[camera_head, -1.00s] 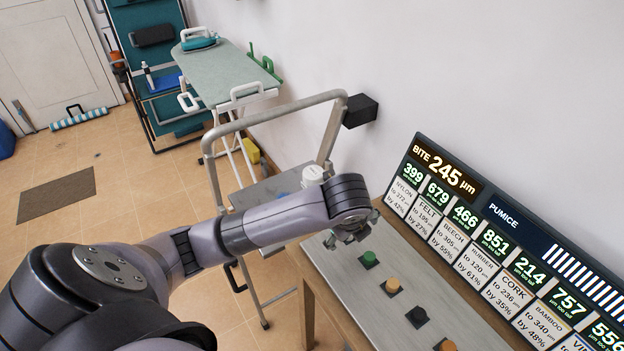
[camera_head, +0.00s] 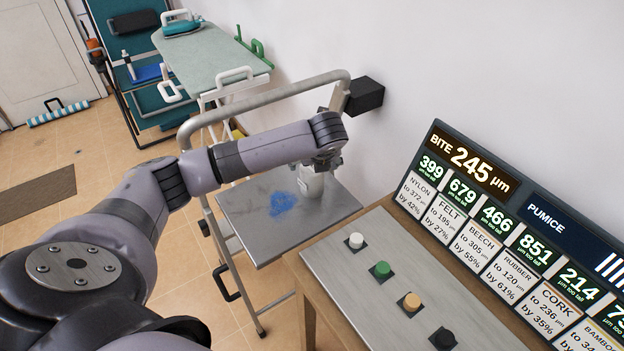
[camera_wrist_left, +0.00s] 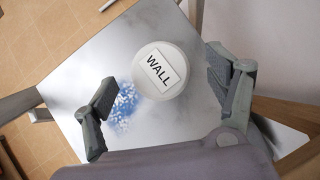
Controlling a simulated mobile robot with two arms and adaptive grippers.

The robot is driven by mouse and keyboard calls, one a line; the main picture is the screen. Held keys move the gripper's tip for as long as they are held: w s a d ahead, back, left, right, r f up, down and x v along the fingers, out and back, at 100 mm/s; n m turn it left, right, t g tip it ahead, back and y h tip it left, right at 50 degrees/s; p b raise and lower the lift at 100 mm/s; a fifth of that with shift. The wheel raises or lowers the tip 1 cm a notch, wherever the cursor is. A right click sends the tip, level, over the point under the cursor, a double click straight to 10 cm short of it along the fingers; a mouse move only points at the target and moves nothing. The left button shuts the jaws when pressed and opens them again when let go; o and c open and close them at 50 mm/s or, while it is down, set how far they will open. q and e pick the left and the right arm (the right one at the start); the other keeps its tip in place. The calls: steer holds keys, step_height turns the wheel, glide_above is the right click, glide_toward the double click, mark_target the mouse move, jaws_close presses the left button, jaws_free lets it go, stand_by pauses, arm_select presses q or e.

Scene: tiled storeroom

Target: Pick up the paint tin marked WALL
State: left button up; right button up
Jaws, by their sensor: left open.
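The paint tin (camera_wrist_left: 160,71) is white and round, with a lid label reading WALL in the left wrist view. It stands upright on a grey metal tray-top trolley (camera_head: 248,213). In the head view the tin (camera_head: 311,184) is partly hidden below my left gripper (camera_head: 322,162). In the left wrist view my left gripper (camera_wrist_left: 160,112) is open, with its two fingers apart on either side and the tin between and slightly beyond them. It is not shut on the tin. Whether a finger touches the tin cannot be told. My right gripper is not in view.
A blue paint patch (camera_head: 283,203) marks the trolley top. The trolley's tubular handle (camera_head: 262,99) rises behind it, near a black wall box (camera_head: 365,95). A table with coloured knobs (camera_head: 382,269) and a display board (camera_head: 520,235) stand right. An ironing board (camera_head: 207,58) stands behind.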

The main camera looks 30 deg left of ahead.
arm_select(q)
steer(key=shift+x, duration=1.05)
steer(key=shift+f, duration=0.2)
steer(key=shift+w+a+f, duration=0.1)
steer(key=shift+f, duration=0.25)
steer(key=x, duration=0.3)
steer(key=shift+f, duration=0.4)
steer(key=shift+w+a+f, duration=0.1)
steer(key=shift+a+f, duration=0.1)
steer(key=shift+f, duration=0.1)
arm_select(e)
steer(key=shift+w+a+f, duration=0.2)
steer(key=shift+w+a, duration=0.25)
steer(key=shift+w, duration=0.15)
arm_select(q)
steer(key=shift+c, duration=1.3)
steer(key=c, duration=1.2)
steer(key=shift+r, duration=0.1)
steer(key=shift+c, duration=1.1)
